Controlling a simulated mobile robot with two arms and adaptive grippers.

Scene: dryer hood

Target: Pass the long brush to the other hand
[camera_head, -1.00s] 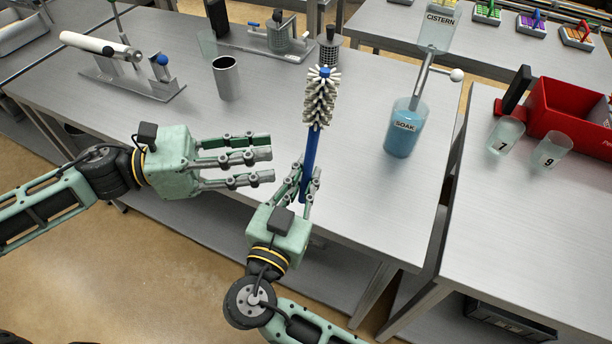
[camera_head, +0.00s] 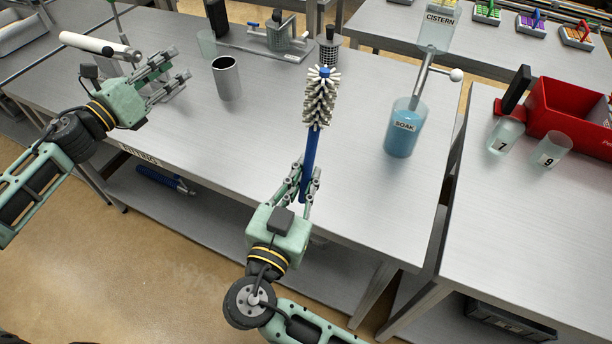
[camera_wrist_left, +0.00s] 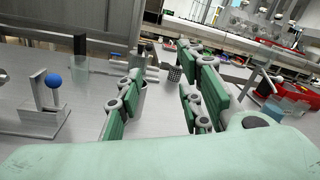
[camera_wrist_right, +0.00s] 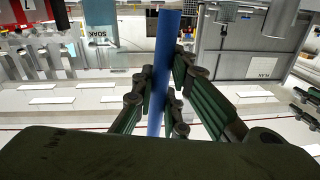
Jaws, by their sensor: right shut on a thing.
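The long brush (camera_head: 320,97) has a blue handle and a grey-white bristled head with a blue tip. It stands nearly upright over the front of the steel table in the head view. My right gripper (camera_head: 302,186) is shut on the lower blue handle, which also shows between its fingers in the right wrist view (camera_wrist_right: 162,75). My left gripper (camera_head: 178,84) is open and empty over the left part of the table, well apart from the brush. In the left wrist view its fingers (camera_wrist_left: 157,105) are spread with nothing between them.
A metal cup (camera_head: 227,80) stands right of my left gripper. A white cylinder (camera_head: 98,45) on a stand is beside it. A blue SOAK jar (camera_head: 404,130) stands to the right of the brush. A red bin (camera_head: 575,115) is on the right table. The table's front middle is clear.

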